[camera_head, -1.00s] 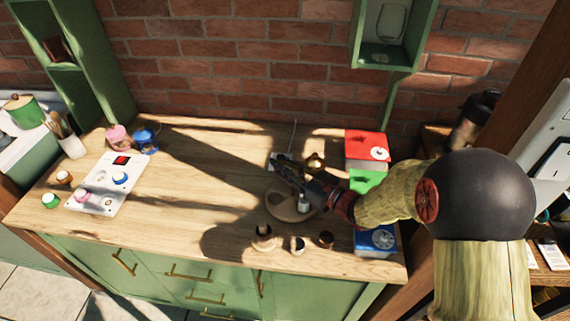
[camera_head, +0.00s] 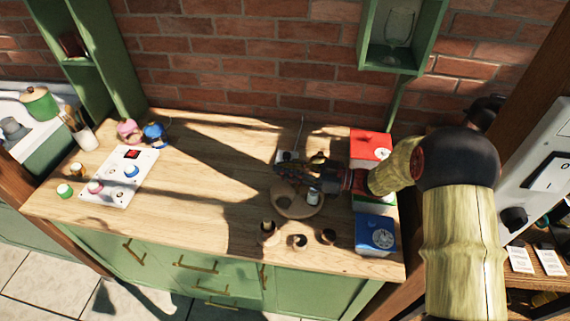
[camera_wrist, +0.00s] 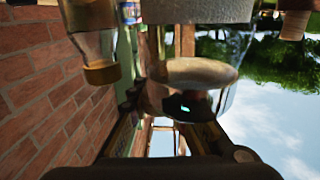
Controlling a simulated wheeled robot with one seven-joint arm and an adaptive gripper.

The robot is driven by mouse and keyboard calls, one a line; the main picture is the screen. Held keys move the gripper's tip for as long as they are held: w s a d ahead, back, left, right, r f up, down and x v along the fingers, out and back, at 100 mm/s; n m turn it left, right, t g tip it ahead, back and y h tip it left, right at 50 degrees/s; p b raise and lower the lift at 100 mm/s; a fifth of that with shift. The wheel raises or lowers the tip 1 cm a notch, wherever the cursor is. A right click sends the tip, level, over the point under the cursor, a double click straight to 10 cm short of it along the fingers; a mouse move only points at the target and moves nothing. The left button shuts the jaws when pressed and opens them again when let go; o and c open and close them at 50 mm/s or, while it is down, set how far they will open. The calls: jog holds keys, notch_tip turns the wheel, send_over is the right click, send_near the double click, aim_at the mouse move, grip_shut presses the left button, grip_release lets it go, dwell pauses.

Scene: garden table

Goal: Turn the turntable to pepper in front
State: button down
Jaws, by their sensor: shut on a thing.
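The turntable (camera_head: 286,208) is a round wooden disc on the right half of the wooden counter. A small white jar (camera_head: 313,197) stands on its right side. A gold-brown container (camera_head: 318,159) shows at its back. I cannot tell which container is the pepper. In the wrist view, my gripper (camera_wrist: 170,98) is shut around a rounded pale piece (camera_wrist: 192,73), perhaps the turntable's knob. A gold-capped glass bottle (camera_wrist: 98,42) shows beside it there.
Several small dark-topped cups (camera_head: 300,242) stand in front of the turntable. A red box (camera_head: 370,146) and a blue box (camera_head: 375,233) stand right of it. A white panel with knobs (camera_head: 120,177) lies at the left. The counter's middle is clear.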

jog(key=shift+s+n+g+p, duration=0.15)
jog(key=shift+n+g+p, duration=0.15)
jog(key=shift+n+g, duration=0.5)
jog(key=shift+s+g, duration=0.15)
jog(key=shift+g, duration=0.65)
jog(key=c, duration=1.7)
grip_release()
jog(key=shift+a, duration=0.1)
jog(key=shift+c, duration=0.2)
jog(key=shift+o, duration=0.5)
notch_tip(320, 180, up, 10)
